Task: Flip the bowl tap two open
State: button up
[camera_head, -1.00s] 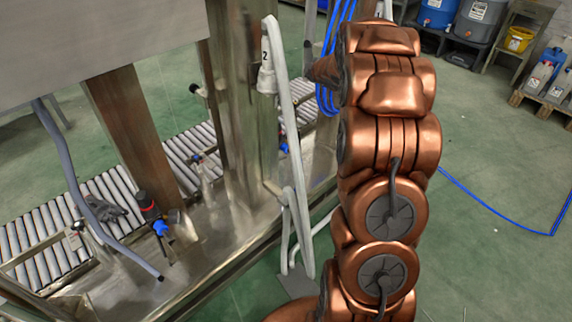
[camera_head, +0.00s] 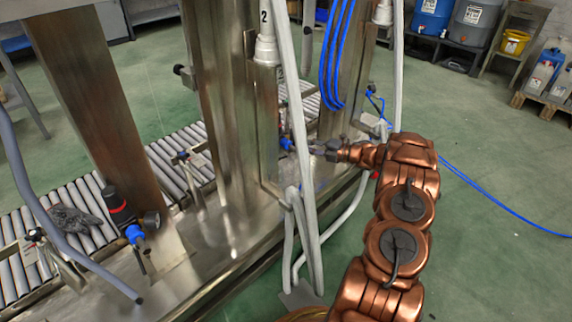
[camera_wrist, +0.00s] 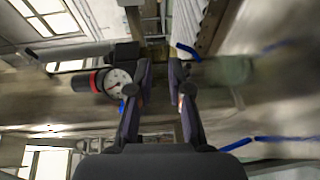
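A white fitting marked 2 (camera_head: 265,45) sits at the top of a pale hose in front of the steel post. I cannot make out the bowl tap two handle for certain. A blue fitting (camera_head: 287,144) shows at the machine, just left of my gripper (camera_head: 322,148). In the wrist view my gripper (camera_wrist: 160,68) has its two dark fingers apart, with a gap between them and nothing clearly held. A round gauge (camera_wrist: 118,82) beside a red-and-black cylinder lies beyond the left finger. The view is blurred, and the fingers hide part of what lies behind.
Steel posts (camera_head: 232,110) and hanging pale hoses (camera_head: 302,150) stand close to my arm. A roller conveyor (camera_head: 180,160) carries a dark glove (camera_head: 72,217). A blue cable (camera_head: 500,205) crosses the otherwise open green floor at right.

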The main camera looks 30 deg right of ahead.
jog(key=n+y+b, duration=0.1)
jog(key=y, duration=0.1)
send_near(285, 157)
jog(key=w, duration=0.1)
jog(key=shift+n+g, duration=0.3)
jog(key=shift+g, duration=0.1)
jog(key=shift+r+b+x, duration=0.2)
jog(key=shift+b+x, duration=1.05)
jog(key=shift+x, duration=2.65)
jog(key=shift+s+a, duration=0.15)
jog(key=shift+c, duration=0.2)
grip_shut()
